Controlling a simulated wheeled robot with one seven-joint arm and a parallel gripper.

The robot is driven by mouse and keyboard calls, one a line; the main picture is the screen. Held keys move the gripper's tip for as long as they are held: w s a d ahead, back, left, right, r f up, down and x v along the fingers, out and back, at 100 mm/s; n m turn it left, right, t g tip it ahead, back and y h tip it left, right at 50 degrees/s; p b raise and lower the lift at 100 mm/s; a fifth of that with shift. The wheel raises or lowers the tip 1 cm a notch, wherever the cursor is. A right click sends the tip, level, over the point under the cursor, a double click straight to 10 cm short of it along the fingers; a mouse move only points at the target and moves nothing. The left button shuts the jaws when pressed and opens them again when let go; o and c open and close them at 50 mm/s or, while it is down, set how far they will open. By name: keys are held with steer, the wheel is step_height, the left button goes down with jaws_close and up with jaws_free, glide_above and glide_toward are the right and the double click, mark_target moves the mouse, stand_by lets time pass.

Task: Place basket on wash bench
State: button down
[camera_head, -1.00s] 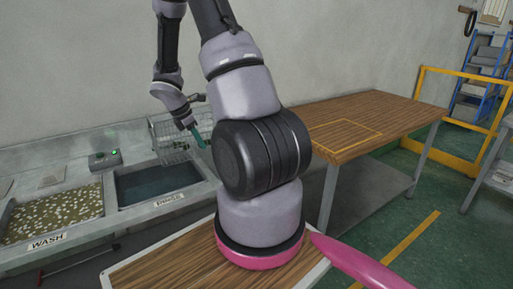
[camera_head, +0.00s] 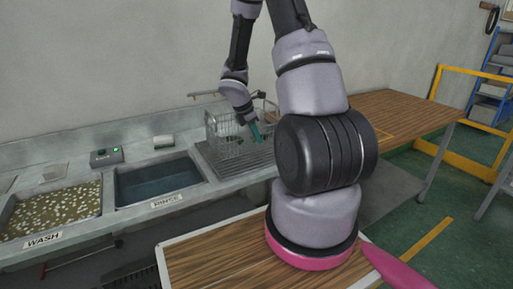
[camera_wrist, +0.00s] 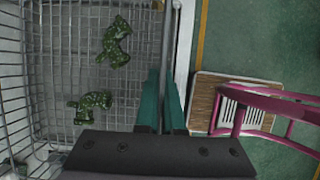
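The wire basket (camera_head: 222,133) is at the ribbed drainboard, right of the rinse basin on the grey wash bench (camera_head: 62,156). I cannot tell whether it touches the board or hangs just above it. My gripper (camera_head: 256,131) is at the basket's right side, its teal fingers pointing down. In the wrist view the fingers of my gripper (camera_wrist: 164,82) are close together on the rim of the basket (camera_wrist: 20,92). Two speckled green pieces (camera_wrist: 113,42) lie inside it. The exact grip on the wire is partly hidden by the fingers.
The wash basin (camera_head: 55,212) with pale bits and the dark rinse basin (camera_head: 157,180) lie to the left. A green-button box (camera_head: 106,157) and a small white-green item (camera_head: 164,142) stand behind them. A wooden table (camera_head: 405,108) and yellow rail (camera_head: 437,85) are at right.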

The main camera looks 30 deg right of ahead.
mark_target(258, 149)
steer(key=shift+f, duration=2.3)
steer(key=c, duration=1)
jaws_free()
steer(key=shift+c, duration=0.2)
